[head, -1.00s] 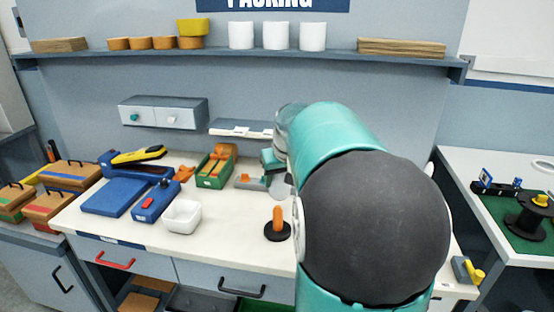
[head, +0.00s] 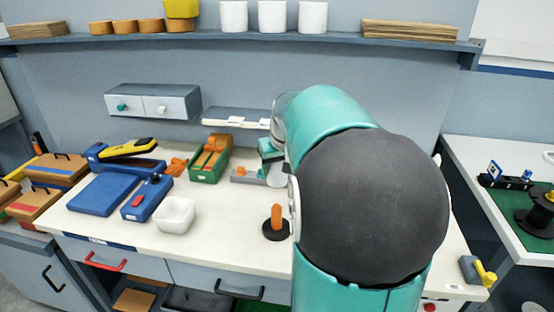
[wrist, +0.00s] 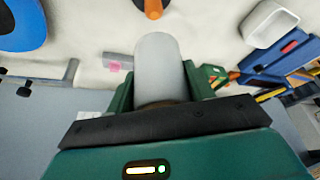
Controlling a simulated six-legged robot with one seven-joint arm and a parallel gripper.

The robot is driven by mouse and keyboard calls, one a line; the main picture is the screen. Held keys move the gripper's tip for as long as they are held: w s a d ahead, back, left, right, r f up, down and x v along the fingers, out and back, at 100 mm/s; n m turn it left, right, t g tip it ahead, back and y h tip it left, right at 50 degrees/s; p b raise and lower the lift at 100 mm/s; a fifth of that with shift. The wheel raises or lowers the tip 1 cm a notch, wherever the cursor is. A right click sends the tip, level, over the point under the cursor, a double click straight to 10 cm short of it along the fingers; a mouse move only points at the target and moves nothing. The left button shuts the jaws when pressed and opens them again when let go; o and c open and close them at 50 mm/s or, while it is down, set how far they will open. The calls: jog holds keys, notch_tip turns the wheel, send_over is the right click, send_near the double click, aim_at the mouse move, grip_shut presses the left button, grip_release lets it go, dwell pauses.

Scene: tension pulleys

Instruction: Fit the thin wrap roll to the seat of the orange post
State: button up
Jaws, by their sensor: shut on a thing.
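My gripper (wrist: 160,88) shows in the wrist view, its green fingers closed on the pale grey wrap roll (wrist: 160,58) from both sides. The roll points away from the palm, toward the bench top. The orange post (head: 277,217) stands upright on a round black base on the white bench, left of my arm in the head view. It also shows at the top edge of the wrist view (wrist: 153,8), cut off, beyond the roll's end. The post and the roll look apart. In the head view my arm hides the roll.
A white tray (head: 175,215) stands left of the post. Farther left are a blue box (head: 146,198) with a red part and a flat blue plate (head: 103,195). A green bin (head: 210,163) stands behind. The bench (head: 232,240) is clear between tray and post.

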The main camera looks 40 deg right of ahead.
jog(key=f, duration=0.1)
send_over(277, 206)
jog(key=shift+w+d+f, duration=0.1)
jog(key=shift+d+f, duration=0.05)
jog(key=shift+f, duration=2)
jog(key=shift+f, duration=0.4)
jog(key=shift+f, duration=1.25)
jog(key=shift+f, duration=0.2)
jog(key=shift+f, duration=1.35)
jog(key=shift+f, duration=0.1)
dwell(0.3)
jog(key=shift+f, duration=1.4)
